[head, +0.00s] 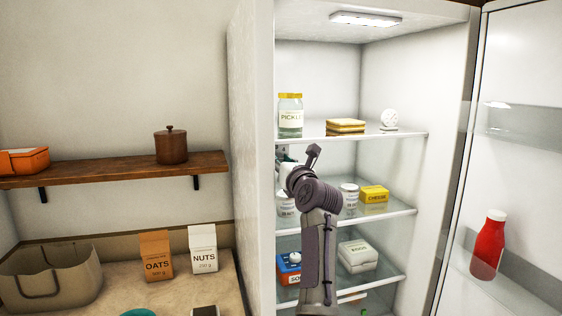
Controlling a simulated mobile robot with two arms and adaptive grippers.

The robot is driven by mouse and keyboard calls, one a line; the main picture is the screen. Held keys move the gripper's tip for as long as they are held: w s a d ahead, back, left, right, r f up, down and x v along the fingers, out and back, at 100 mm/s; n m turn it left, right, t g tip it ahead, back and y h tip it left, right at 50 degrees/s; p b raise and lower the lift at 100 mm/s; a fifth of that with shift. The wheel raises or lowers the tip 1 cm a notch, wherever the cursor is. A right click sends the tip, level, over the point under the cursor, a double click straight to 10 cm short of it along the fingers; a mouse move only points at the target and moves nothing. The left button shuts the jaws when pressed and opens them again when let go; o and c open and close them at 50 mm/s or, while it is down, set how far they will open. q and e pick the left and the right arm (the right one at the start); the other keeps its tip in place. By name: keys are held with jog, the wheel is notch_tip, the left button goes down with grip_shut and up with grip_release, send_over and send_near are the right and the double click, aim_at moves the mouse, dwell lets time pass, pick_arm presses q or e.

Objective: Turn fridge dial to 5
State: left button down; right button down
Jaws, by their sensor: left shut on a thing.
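The fridge (250,130) stands open, with its inside lit. My left gripper (312,152) is inside its opening, in front of the middle shelf near the left wall. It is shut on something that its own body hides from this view. A small white round piece (389,117) with faint marks shows at the right of the top shelf, apart from the gripper. I cannot tell whether it is the dial, and no number can be read. A white and dark green item (284,158) is partly hidden behind the gripper. My right gripper is out of view.
The top glass shelf (360,136) holds a pickle jar (290,117) and a yellow stack (345,126). Cheese (374,194) and a white carton (357,256) sit lower, close to my arm. A red bottle (489,245) is in the open door at right.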

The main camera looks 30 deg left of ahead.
pick_arm(q)
jog(key=c, duration=1.1)
grip_release()
jog(key=shift+a, duration=0.1)
